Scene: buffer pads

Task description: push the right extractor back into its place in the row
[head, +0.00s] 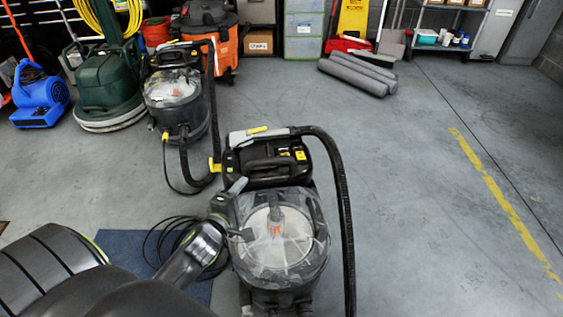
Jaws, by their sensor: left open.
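The right extractor (277,245), black and grey with a clear domed tank and a black hose down its right side, stands close in front of me at the bottom middle. Its lower part is cut off by the picture's edge. My left gripper (241,211) is open at the left side of its clear tank, near the rim. I cannot tell whether the fingers touch it. Another similar extractor (172,92) stands farther back on the left, with its hose and cord on the floor. My right gripper is not in view.
A blue mat (125,241) and a coiled black cord (163,240) lie left of the near extractor. A green floor machine (108,85), blue blower (40,95) and orange vacuum (220,45) stand behind. Grey rolls (357,73) lie at the back. The right floor is clear.

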